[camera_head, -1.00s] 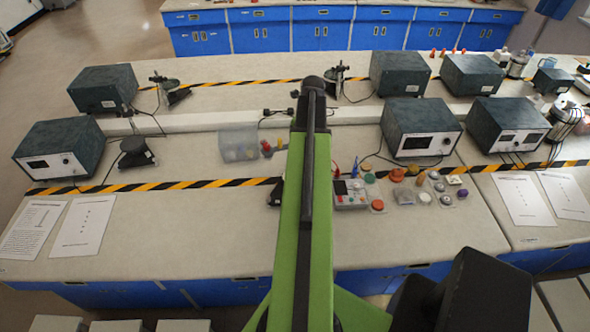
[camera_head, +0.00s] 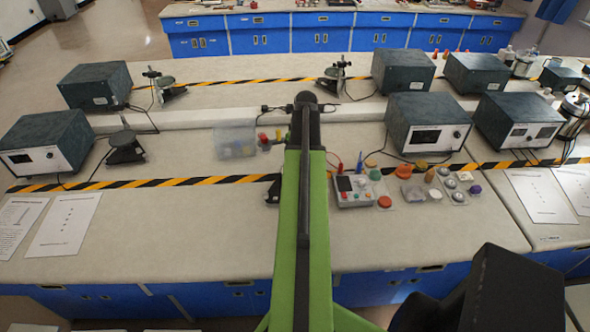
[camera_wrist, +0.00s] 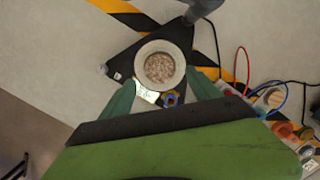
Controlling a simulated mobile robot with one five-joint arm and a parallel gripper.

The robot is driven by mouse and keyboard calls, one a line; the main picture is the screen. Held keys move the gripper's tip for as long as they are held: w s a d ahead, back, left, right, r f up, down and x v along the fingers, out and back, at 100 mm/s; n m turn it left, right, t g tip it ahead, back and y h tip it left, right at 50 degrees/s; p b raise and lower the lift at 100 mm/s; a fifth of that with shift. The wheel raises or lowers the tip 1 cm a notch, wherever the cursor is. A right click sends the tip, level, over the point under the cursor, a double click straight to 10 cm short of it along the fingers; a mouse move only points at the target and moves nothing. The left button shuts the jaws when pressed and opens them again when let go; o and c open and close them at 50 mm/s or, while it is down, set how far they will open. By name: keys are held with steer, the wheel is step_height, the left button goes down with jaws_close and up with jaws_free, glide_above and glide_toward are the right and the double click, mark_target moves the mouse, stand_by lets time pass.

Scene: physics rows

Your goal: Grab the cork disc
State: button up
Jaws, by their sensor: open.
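In the wrist view, a speckled brown round disc (camera_wrist: 159,68), which looks like the cork disc, sits inside a pale round rim (camera_wrist: 181,50). The rim rests on or above a dark triangular base (camera_wrist: 122,67) on the bench. My gripper (camera_wrist: 161,87) is open, with its green fingers apart on the near left and near right of the rim. I cannot tell whether they touch it. In the head view my green arm hides the disc; only a bit of a dark base (camera_head: 273,192) shows beside the arm.
A small control box (camera_head: 352,191) with wires and several coloured caps stand right of my arm. A clear bin (camera_head: 234,143) is to the left. Dark instrument boxes (camera_head: 427,124) stand behind.

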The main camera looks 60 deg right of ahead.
steer(key=f+b, duration=0.2)
steer(key=f, duration=0.1)
steer(key=f+b, duration=0.1)
steer(key=shift+w+f, duration=0.2)
steer(key=shift+w, duration=0.2)
steer(key=shift+r, duration=0.2)
steer(key=c, duration=1.4)
